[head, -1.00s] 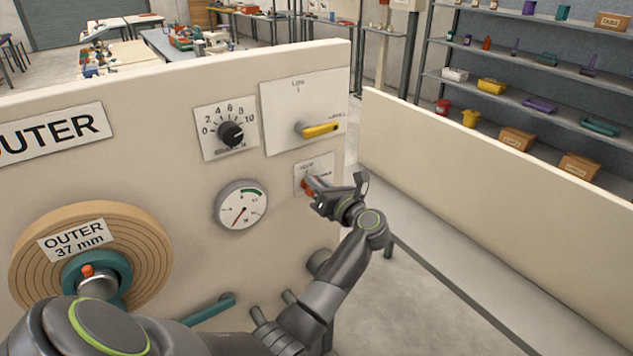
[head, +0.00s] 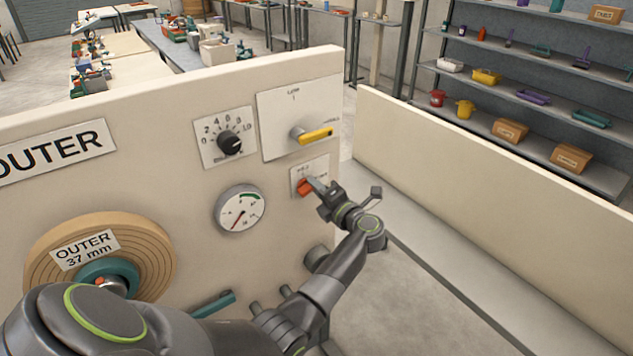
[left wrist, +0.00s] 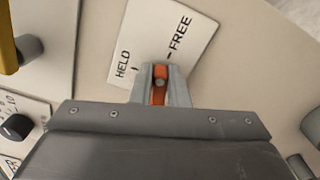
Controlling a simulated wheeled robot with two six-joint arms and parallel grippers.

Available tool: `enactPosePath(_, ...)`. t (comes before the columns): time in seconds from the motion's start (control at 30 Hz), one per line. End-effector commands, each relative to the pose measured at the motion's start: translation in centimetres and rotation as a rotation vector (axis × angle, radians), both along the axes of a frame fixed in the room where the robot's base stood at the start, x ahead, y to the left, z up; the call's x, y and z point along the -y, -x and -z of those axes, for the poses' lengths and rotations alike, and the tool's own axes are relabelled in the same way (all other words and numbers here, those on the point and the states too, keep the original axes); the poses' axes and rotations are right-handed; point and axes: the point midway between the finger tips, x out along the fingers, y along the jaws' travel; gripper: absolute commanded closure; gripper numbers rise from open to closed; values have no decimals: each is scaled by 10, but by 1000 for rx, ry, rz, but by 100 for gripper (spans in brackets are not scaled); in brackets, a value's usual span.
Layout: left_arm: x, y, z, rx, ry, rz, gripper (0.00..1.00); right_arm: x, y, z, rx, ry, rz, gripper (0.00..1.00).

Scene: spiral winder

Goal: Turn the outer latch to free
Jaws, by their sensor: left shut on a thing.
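The outer latch (head: 304,187) is a small orange handle on a white plate (head: 322,165) at the right of the cream panel. In the left wrist view the plate (left wrist: 150,35) reads HELD and FREE, each with a short mark. The orange latch (left wrist: 159,92) stands between the fingers, its tip near the gap between the two marks; its exact setting is hard to tell. My left gripper (head: 314,188) is shut on the latch, and it shows in the left wrist view (left wrist: 160,88) with a finger on each side. My right gripper is not in view.
A yellow lever (head: 316,136) and a black dial (head: 230,143) sit above the latch. A round gauge (head: 240,209) is to its left. The OUTER 37 mm spool (head: 150,262) is at lower left. A low cream wall (head: 480,170) stands to the right.

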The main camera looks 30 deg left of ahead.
Motion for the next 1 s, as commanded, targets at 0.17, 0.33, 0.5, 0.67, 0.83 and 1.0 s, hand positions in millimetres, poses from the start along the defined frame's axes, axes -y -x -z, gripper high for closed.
enactPosePath(0.17, 0, -1, -1, -124, -53, 2, 100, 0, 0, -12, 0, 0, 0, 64)
enactPosePath(0.33, 1, -1, 2, -211, -89, 2, 100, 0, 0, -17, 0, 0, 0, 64)
enactPosePath(0.5, 1, -2, 4, -265, -112, 3, 100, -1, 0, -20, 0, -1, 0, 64)
enactPosePath(0.67, 1, -2, 4, -292, -123, 3, 100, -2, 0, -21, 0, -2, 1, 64)
enactPosePath(0.83, 1, -2, 5, -299, -127, 2, 100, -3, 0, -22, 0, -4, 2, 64)
enactPosePath(1.0, 1, -2, 5, -301, -126, 3, 100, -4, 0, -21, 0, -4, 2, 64)
